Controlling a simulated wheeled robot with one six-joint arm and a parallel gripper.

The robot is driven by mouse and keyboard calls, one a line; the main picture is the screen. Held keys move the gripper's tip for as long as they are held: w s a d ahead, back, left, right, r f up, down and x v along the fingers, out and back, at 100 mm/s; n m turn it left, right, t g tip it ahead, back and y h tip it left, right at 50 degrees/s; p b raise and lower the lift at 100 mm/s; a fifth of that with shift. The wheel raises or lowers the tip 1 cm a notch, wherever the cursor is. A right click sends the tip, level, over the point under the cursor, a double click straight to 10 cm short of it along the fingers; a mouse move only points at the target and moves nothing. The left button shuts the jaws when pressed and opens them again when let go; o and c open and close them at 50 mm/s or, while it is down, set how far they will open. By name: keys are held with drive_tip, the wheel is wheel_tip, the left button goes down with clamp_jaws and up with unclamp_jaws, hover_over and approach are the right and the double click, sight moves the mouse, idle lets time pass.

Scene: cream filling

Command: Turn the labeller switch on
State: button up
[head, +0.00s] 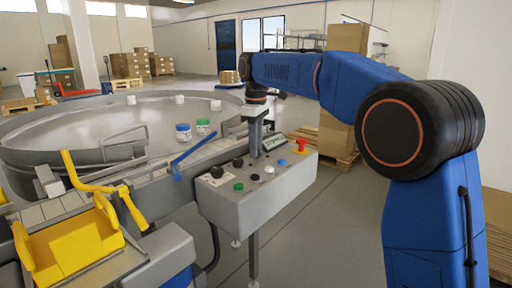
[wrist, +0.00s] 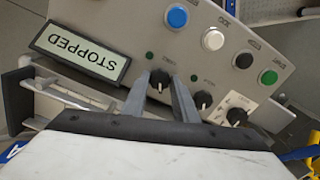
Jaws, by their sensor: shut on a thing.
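The grey control panel (head: 262,203) stands at centre in the head view. My gripper (head: 256,155) reaches straight down onto its top. In the wrist view my gripper (wrist: 159,88) has its two fingers on either side of a black rotary switch (wrist: 160,78), shut on it. This is the knob nearest the display; its label is too small to read. A small green lamp (wrist: 150,56) is beside it. A second black switch (wrist: 203,100) sits just right of the fingers, and a dial (wrist: 237,116) beyond. The display (wrist: 80,54) reads STOPPED, upside down.
Blue (wrist: 177,17), white (wrist: 213,40), black (wrist: 243,60) and green (wrist: 269,77) buttons line the panel. A red stop button (head: 300,145) is at its right end. A round turntable (head: 100,115) with several jars and a yellow-handled machine (head: 75,245) lie left.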

drive_tip(key=m, duration=0.5)
drive_tip(key=shift+m, duration=0.3)
drive_tip(key=m, duration=0.5)
drive_tip(key=shift+m, duration=0.3)
drive_tip(key=o, duration=1.1)
drive_tip(key=shift+c, duration=0.2)
drive_tip(key=shift+r, duration=0.1)
wheel_tip(320, 180, up, 17)
drive_tip(key=shift+d, duration=0.1)
